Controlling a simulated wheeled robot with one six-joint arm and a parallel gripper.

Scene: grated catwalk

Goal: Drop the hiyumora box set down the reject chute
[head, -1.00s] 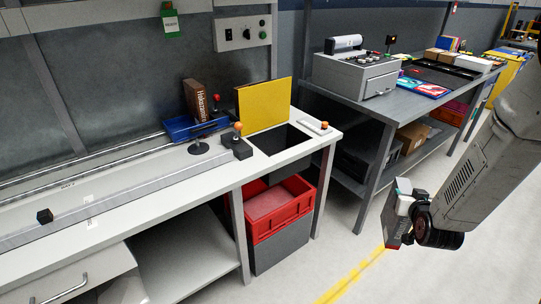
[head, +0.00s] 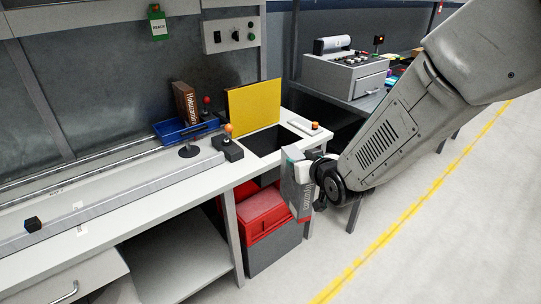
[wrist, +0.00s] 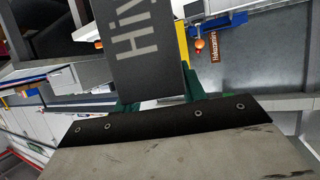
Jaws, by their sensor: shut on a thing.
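My gripper (head: 309,166) is shut on the grey hiyumora box set (head: 298,194), which hangs in front of the bench's right end. In the wrist view the box (wrist: 148,55) shows large pale letters "Hiy" and rises from between the jaws. The chute (head: 272,141) is a dark square opening in the bench top, with its yellow lid (head: 254,105) standing upright behind it. The box is to the right of the opening and nearer the camera, not over it. The inside of the chute is dark.
A red bin (head: 262,214) sits under the opening. A brown box (head: 185,102) stands in a blue tray (head: 174,131) left of the lid. An orange-knobbed control (head: 229,143) stands beside the opening. A second bench with a grey machine (head: 343,76) is behind my arm.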

